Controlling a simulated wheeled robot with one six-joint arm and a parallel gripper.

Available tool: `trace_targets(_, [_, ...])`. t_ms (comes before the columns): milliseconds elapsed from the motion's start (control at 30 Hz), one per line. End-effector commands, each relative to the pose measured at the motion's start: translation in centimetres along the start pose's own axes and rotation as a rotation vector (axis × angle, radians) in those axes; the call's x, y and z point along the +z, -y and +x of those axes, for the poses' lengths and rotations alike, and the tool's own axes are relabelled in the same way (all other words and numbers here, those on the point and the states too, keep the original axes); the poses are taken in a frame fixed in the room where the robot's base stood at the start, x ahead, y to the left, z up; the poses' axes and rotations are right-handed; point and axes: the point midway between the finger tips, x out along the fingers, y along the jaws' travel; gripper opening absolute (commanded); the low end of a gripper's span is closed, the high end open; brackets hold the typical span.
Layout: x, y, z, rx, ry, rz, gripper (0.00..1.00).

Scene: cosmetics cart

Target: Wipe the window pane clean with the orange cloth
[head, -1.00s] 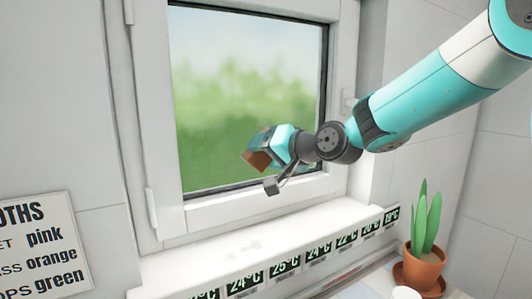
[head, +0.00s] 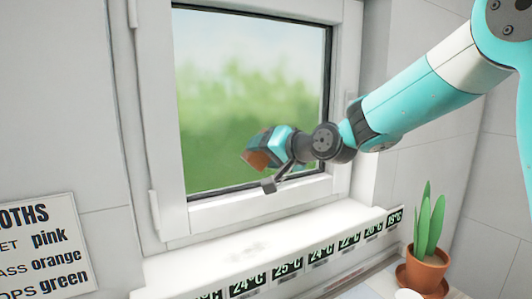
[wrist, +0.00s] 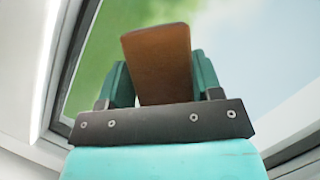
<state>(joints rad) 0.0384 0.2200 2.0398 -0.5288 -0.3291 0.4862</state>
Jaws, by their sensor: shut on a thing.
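The window pane (head: 225,100) sits in a white frame and shows blurred green and pale sky; it looks hazy. My gripper (head: 258,150) is in front of the lower middle of the pane, pointing left. It is shut on the orange cloth (head: 256,160), which looks like a brownish-orange flat piece. In the wrist view the cloth (wrist: 160,62) stands between the two teal fingers, with the pane (wrist: 112,30) behind it. I cannot tell whether the cloth touches the glass.
A white sill (head: 255,245) runs below the window, with several temperature displays along its front edge. A potted plant (head: 425,268) stands at the lower right. A sign (head: 42,247) at the left lists cloth colours, with orange beside a partly cut-off word.

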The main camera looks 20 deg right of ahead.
Motion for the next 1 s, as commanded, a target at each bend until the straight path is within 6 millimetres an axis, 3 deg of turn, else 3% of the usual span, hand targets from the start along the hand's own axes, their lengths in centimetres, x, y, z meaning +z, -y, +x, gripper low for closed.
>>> trace_targets(1000, [-3.0, -3.1, -1.1, 0.000, -0.003, -0.001, 0.40])
